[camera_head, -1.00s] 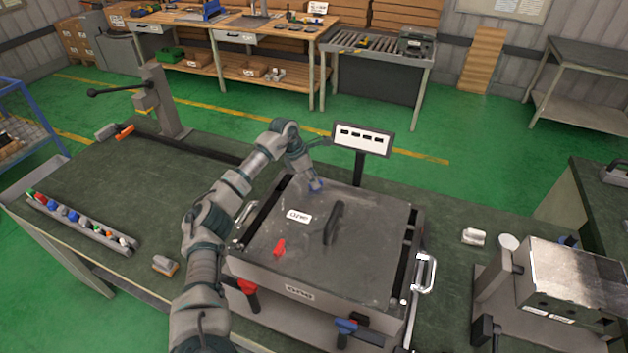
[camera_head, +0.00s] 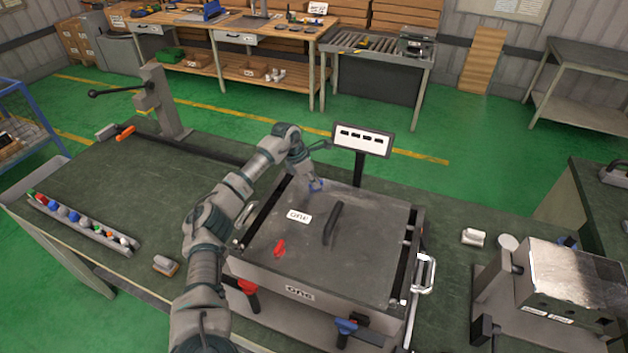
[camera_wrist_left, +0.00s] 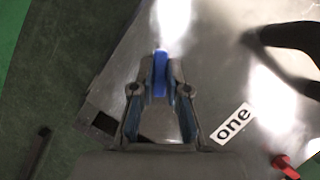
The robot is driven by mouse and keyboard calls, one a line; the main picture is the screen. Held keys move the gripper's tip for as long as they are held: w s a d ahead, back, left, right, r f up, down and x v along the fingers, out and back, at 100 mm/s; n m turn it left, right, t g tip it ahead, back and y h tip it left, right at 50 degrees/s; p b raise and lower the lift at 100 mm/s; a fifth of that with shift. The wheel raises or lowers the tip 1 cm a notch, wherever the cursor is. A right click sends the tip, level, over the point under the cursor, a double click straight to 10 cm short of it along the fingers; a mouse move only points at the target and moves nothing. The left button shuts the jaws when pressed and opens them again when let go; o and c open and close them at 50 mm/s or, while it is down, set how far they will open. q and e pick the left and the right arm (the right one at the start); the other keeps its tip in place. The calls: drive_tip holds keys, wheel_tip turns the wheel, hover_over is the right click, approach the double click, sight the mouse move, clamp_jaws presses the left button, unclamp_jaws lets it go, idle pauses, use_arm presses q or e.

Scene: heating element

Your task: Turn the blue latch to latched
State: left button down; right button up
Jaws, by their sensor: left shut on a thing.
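The blue latch (camera_head: 316,186) is on the far part of the grey box lid (camera_head: 365,240). It also shows in the left wrist view (camera_wrist_left: 160,72), as an upright blue piece between the fingertips. My left gripper (camera_wrist_left: 155,90) is shut on it, one finger on each side. In the head view the left gripper (camera_head: 314,180) reaches down to the lid from the upper left and covers part of the latch. A red latch (camera_head: 280,248) sits on the near left part of the lid. My right gripper is not in view.
A black handle (camera_head: 333,223) stands up mid-lid. A red clamp (camera_head: 245,288) and a blue clamp (camera_head: 346,328) are on the box front. A display (camera_head: 363,140) stands behind the lid. A metal box (camera_head: 575,275) is at right.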

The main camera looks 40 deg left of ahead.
use_arm(q)
drive_tip(key=n+y+p, duration=0.1)
drive_tip(key=n+p, duration=0.1)
drive_tip(key=n, duration=0.1)
drive_tip(key=shift+d+r+t+p, duration=0.1)
drive_tip(key=shift+r+t+p, duration=0.1)
drive_tip(key=shift+t+p, duration=0.2)
drive_tip(key=shift+n+y, duration=0.3)
drive_tip(key=shift+n, duration=0.4)
drive_tip(key=n+y+p, duration=0.1)
drive_tip(key=n, duration=0.1)
drive_tip(key=shift+n+p, duration=0.4)
drive_tip(key=n+y, duration=0.1)
drive_tip(key=n, duration=0.1)
drive_tip(key=shift+d+n+p, duration=0.15)
drive_tip(key=shift+n+p, duration=0.15)
drive_tip(key=shift+p, duration=0.05)
drive_tip(key=shift+n+y, duration=0.3)
drive_tip(key=shift+n, duration=0.3)
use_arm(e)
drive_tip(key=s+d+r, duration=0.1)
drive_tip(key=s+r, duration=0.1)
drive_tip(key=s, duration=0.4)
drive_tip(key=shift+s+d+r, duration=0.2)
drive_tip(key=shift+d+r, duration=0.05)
use_arm(q)
drive_tip(key=c, duration=1.2)
unclamp_jaws()
drive_tip(key=shift+o, duration=0.2)
drive_tip(key=shift+f, duration=0.15)
